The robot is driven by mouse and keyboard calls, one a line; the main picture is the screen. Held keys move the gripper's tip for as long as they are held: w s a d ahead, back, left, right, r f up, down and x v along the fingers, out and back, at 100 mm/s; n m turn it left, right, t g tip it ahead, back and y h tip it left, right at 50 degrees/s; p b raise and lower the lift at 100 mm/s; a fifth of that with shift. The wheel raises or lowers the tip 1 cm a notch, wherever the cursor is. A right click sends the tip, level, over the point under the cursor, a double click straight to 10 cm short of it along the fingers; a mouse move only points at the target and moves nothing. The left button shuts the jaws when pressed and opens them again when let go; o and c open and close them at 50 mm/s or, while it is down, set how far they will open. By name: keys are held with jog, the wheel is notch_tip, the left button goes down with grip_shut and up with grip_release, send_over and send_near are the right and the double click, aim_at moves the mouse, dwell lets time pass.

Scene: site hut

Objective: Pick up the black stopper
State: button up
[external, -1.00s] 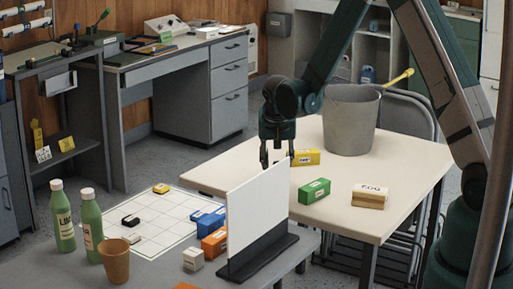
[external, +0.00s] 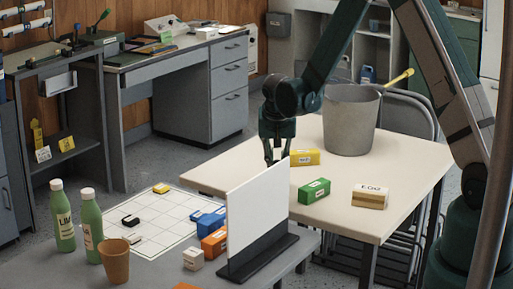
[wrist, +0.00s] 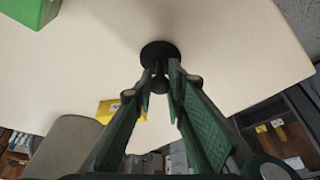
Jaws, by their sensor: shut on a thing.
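The black stopper (wrist: 160,53) shows in the wrist view as a round black disc with a narrower knob. My gripper (wrist: 160,78) is shut on the knob, with a fingertip on each side. In the external view my gripper (external: 277,160) points down over the near left part of the cream table (external: 400,165), behind the white upright panel (external: 257,215). The stopper is hidden there by the panel. I cannot tell whether the stopper still touches the table.
A yellow box (external: 305,157), a green box (external: 314,190), a cream-and-brown box (external: 370,197) and a grey bucket (external: 351,120) stand on the same table. The panel is close on the near side. Bottles (external: 62,215) and blocks (external: 213,243) are on the grey table.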

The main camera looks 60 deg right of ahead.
aim_at(278, 160)
jog(key=shift+r+p, duration=0.7)
jog(key=shift+r, duration=4.1)
jog(key=shift+s+d, duration=0.1)
